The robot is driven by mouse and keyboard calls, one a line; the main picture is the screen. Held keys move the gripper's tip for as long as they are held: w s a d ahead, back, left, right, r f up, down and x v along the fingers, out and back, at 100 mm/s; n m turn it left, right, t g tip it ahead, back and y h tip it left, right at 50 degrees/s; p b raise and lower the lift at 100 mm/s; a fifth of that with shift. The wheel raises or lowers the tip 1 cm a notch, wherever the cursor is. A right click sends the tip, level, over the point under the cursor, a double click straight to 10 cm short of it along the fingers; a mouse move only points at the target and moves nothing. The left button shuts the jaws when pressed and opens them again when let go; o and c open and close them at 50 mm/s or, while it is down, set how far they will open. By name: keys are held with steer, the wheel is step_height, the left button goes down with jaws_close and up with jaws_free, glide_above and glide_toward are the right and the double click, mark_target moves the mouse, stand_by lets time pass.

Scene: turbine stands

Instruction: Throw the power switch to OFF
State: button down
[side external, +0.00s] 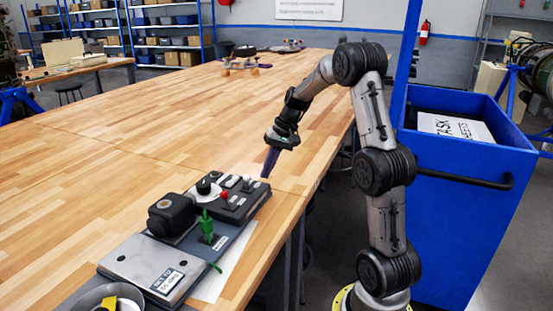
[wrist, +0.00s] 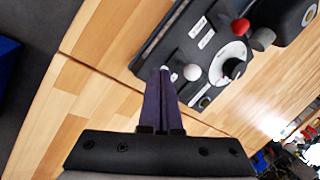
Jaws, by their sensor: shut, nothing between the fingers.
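A dark control panel (side external: 240,205) lies on the wooden table near its right edge. It carries a dark dial (wrist: 233,68) on a white plate, a red-knobbed lever (wrist: 240,26), a grey knob (wrist: 262,38) and a white-knobbed lever (wrist: 192,72). The labels are too small to read, so I cannot tell which one is the power switch.
A green lever (side external: 207,228), a black box (side external: 171,214) and a grey labelled plate (side external: 150,265) stand on the nearer part of the assembly. A blue bin (side external: 480,190) stands right of my arm. The table (side external: 150,120) behind the panel is largely clear.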

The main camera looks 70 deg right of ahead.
mark_target(248, 181)
steer(key=shift+w+a+r, duration=0.1)
steer(key=shift+w+a, duration=0.65)
steer(key=shift+w, duration=0.3)
steer(key=shift+w+r+g, duration=0.15)
steer(key=shift+w+g, duration=0.3)
steer(key=shift+g, duration=0.25)
steer(key=shift+w+r+g, duration=0.1)
steer(key=shift+w+g, duration=0.75)
steer(key=shift+g, duration=0.45)
steer(key=shift+s+m, duration=0.1)
steer(key=shift+m, duration=0.2)
steer(key=shift+s, duration=0.15)
steer(key=shift+s+f, duration=0.3)
steer(key=shift+s, duration=0.3)
steer(key=shift+d, duration=0.1)
